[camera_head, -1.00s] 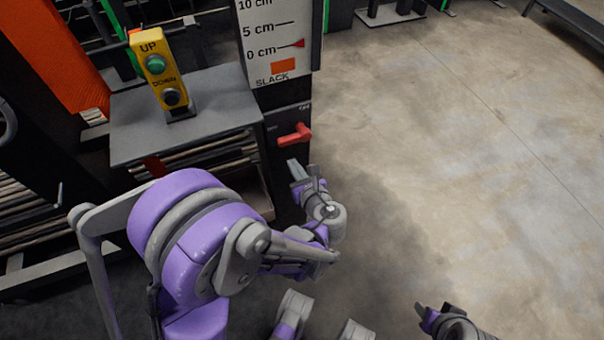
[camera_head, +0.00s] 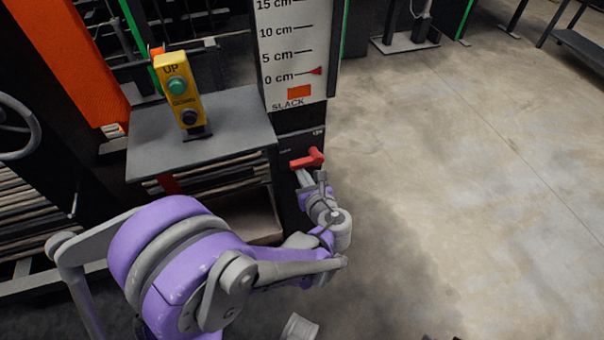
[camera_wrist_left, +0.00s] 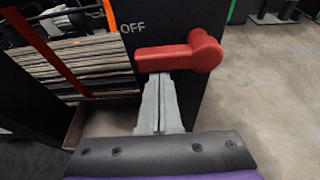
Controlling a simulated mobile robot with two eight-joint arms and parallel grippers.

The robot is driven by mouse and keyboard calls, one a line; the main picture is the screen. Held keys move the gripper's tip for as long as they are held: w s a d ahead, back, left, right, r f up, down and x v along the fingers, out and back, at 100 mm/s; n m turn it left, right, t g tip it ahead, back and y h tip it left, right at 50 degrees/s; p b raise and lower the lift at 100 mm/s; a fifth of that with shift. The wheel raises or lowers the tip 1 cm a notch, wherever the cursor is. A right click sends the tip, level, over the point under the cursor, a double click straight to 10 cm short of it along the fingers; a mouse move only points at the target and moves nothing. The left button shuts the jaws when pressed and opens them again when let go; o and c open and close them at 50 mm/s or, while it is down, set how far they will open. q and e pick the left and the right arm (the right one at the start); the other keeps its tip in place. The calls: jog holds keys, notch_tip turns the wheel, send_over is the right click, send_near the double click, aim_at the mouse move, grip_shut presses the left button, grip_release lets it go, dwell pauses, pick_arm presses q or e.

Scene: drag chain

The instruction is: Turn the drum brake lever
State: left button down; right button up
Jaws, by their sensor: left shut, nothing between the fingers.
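The red brake lever (camera_head: 307,158) sits on a dark panel (camera_head: 290,142) below the slack scale. In the left wrist view the lever (camera_wrist_left: 180,54) lies roughly level, its round hub at the right and its arm pointing left, below the letters OFF. My left gripper (camera_head: 305,178) is shut and empty, just below the lever. In the left wrist view its fingertips (camera_wrist_left: 159,80) are together at the lower edge of the lever arm; whether they touch it I cannot tell.
A yellow box (camera_head: 180,92) with UP and DOWN buttons stands on a grey shelf (camera_head: 150,150) at the left. A white slack scale (camera_head: 300,40) has its red pointer near 0 cm. A handwheel (camera_head: 18,128) is at the far left.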

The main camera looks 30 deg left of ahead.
aim_at(304, 162)
pick_arm(q)
jog(key=shift+s+r+m, duration=0.1)
jog(key=shift+r+m, duration=0.2)
jog(key=shift+m, duration=0.1)
jog(key=r+m+g+y, duration=0.1)
jog(key=r+m, duration=0.1)
jog(key=shift+m+y, duration=0.3)
jog(key=shift+m, duration=0.1)
jog(key=r+m+g+y, duration=0.1)
jog(key=m, duration=0.1)
jog(key=shift+d+r+m, duration=0.1)
jog(key=shift+r+m, duration=0.1)
jog(key=shift+m, duration=0.2)
jog(key=shift+w+d+r+m+g+y, duration=0.1)
jog(key=shift+w+r+m+g+y, duration=0.3)
jog(key=shift+m, duration=0.3)
jog(key=shift+w+d+r, duration=0.3)
jog(key=shift+d+r, duration=0.05)
jog(key=shift+r, duration=0.35)
jog(key=shift+w+d+r, duration=0.35)
jog(key=shift+w+d, duration=0.05)
jog(key=shift+w, duration=0.1)
jog(key=shift+w+d+r, duration=0.15)
jog(key=shift+w, duration=0.05)
